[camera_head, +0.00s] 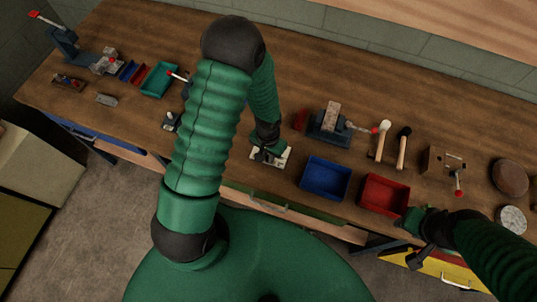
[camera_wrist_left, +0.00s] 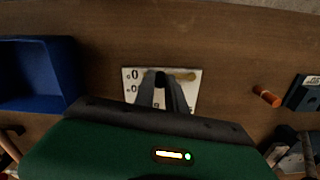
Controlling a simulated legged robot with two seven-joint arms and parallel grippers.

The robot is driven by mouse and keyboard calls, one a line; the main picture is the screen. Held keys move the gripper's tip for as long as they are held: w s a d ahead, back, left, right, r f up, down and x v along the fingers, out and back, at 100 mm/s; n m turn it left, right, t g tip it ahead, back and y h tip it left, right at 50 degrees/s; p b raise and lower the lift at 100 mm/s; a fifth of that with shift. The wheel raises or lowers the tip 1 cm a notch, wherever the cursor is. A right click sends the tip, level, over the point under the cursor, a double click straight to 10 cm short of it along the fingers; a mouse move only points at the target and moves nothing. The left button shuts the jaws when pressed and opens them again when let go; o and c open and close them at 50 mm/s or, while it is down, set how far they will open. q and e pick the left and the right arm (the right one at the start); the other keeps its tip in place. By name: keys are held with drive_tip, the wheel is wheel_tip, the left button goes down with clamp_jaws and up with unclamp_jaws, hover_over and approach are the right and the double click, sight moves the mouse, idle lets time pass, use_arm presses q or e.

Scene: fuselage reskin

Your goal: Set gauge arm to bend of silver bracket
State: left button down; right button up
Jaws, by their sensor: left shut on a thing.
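The gauge is a pale plate with dark markings, flat on the bench below my left gripper; it shows in the head view (camera_head: 283,153) and the left wrist view (camera_wrist_left: 131,77). Its brass-coloured arm (camera_wrist_left: 187,76) points right in the wrist view. My left gripper (camera_head: 266,152) is down at the plate, its fingertips (camera_wrist_left: 162,82) shut on the gauge arm near its pivot, which they partly hide. A small grey metal piece (camera_head: 107,99) at the bench's left may be the silver bracket; I cannot tell. My right gripper (camera_head: 413,258) is by the front edge, its jaws unclear.
A blue bin (camera_head: 326,178) and a red bin (camera_head: 384,195) stand right of the gauge. A vise (camera_head: 328,124), two mallets (camera_head: 393,145) and a wooden block (camera_head: 442,160) are behind. An orange-handled tool (camera_wrist_left: 266,96) lies right of the gauge in the wrist view.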

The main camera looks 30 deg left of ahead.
use_arm(q)
drive_tip(key=shift+w, duration=0.1)
idle(0.6)
drive_tip(key=shift+w+a+n, duration=0.2)
drive_tip(key=shift+w+n, duration=0.15)
drive_tip(key=shift+n, duration=0.55)
drive_tip(key=shift+w+a+n, duration=0.15)
drive_tip(key=shift+w+n, duration=0.15)
drive_tip(key=shift+n, duration=0.6)
drive_tip(key=shift+w+a+n, duration=0.15)
drive_tip(key=shift+w+n, duration=0.1)
drive_tip(key=shift+n, duration=0.35)
drive_tip(key=shift+w+a+n, duration=0.15)
drive_tip(key=shift+w+n, duration=0.05)
drive_tip(key=shift+n, duration=0.4)
drive_tip(key=c, duration=1.4)
unclamp_jaws()
drive_tip(key=shift+o, duration=0.2)
drive_tip(key=shift+s, duration=0.1)
drive_tip(key=shift+r+b, duration=0.15)
drive_tip(key=shift+b, duration=0.15)
